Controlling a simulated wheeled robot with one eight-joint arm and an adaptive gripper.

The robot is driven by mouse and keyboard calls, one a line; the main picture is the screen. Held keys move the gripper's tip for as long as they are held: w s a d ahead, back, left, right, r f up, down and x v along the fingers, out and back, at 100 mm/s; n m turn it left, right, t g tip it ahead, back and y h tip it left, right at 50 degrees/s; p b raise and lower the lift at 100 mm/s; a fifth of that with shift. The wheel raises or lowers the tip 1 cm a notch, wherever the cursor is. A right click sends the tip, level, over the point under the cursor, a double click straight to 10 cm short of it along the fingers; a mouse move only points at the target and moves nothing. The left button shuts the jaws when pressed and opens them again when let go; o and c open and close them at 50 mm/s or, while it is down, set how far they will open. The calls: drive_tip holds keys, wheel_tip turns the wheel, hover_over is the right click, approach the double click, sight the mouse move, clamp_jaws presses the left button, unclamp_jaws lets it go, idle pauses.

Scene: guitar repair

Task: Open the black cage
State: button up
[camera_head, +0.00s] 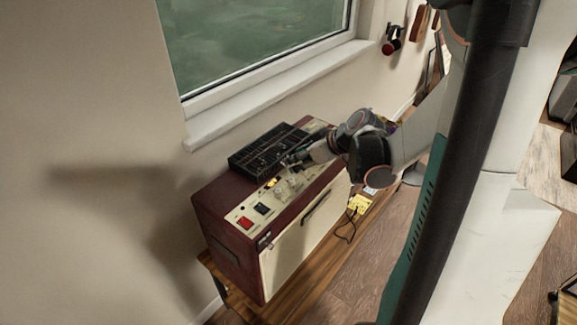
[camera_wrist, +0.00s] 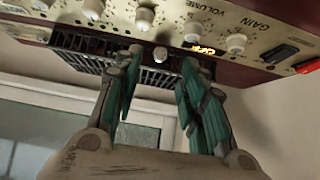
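The black cage (camera_head: 266,152) is a low slatted box on top of the maroon amplifier (camera_head: 222,208), toward the window side. In the wrist view the cage (camera_wrist: 85,62) shows beyond the amplifier's control panel, behind my fingers. My gripper (camera_head: 288,162) is at the near edge of the cage, above the control panel. In the wrist view my gripper (camera_wrist: 160,62) has its two green-padded fingers spread apart, with a small round silver knob (camera_wrist: 160,54) in the gap between them. The fingers do not visibly close on anything. Whether they touch the cage cannot be told.
The amplifier's cream panel (camera_wrist: 255,28) carries several knobs, switches and a lit display (camera_wrist: 205,48). The amplifier stands on a wooden bench (camera_head: 244,304). A window sill (camera_head: 270,95) runs close behind the cage. A yellow object with a black cable (camera_head: 360,205) lies at the right.

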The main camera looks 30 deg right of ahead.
sight(275, 152)
drive_tip(key=b+x, duration=0.1)
drive_tip(key=x, duration=0.4)
drive_tip(key=shift+w+f, duration=0.1)
drive_tip(key=shift+a, duration=0.1)
clamp_jaws()
